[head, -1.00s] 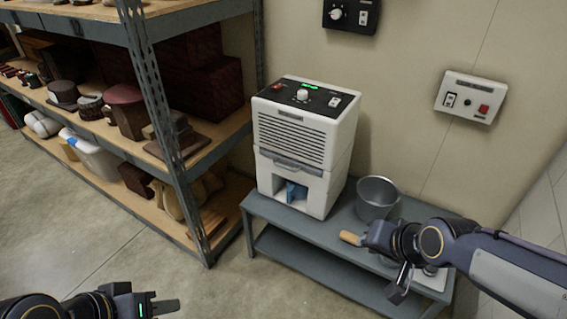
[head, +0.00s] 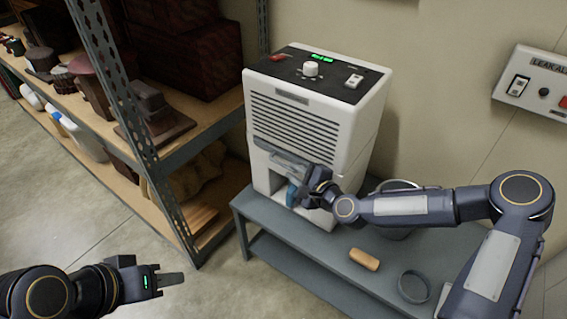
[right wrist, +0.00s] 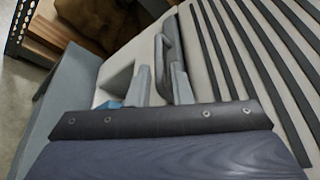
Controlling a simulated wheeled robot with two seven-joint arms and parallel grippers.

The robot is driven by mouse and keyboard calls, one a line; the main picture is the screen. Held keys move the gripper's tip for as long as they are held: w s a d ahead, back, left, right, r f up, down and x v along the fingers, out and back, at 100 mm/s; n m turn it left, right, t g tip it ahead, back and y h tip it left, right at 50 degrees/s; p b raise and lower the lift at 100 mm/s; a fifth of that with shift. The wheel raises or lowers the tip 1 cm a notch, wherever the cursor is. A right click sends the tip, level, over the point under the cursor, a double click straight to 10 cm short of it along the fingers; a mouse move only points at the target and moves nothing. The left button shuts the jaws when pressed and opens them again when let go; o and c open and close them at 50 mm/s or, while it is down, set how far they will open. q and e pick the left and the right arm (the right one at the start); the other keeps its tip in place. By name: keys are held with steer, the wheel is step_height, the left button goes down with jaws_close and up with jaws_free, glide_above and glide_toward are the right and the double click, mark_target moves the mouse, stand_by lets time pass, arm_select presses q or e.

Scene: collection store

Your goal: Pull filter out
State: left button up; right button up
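The white dehumidifier (head: 312,120) stands on a grey bench, its louvred front facing me. A grey filter handle (head: 272,149) crosses the front below the louvres; its right end is hidden by my right gripper. The handle also shows in the right wrist view (right wrist: 167,48). My right gripper (right wrist: 160,82) is at the front of the machine, close to the handle. Its two fingers are apart; I cannot tell whether they straddle the handle or touch it. My left gripper (head: 168,281) is low at the left, far from the machine, and seems empty.
The grey bench (head: 330,258) carries a metal pot (head: 398,185) partly behind my right arm, a wooden-handled item (head: 364,259) and a dark ring (head: 414,287). A loaded shelf rack (head: 150,165) stands left. A wall control box (head: 535,84) is at right. Floor between rack and bench is clear.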

mark_target(286, 167)
steer(key=x, duration=0.6)
jaws_close()
steer(key=shift+f, duration=0.1)
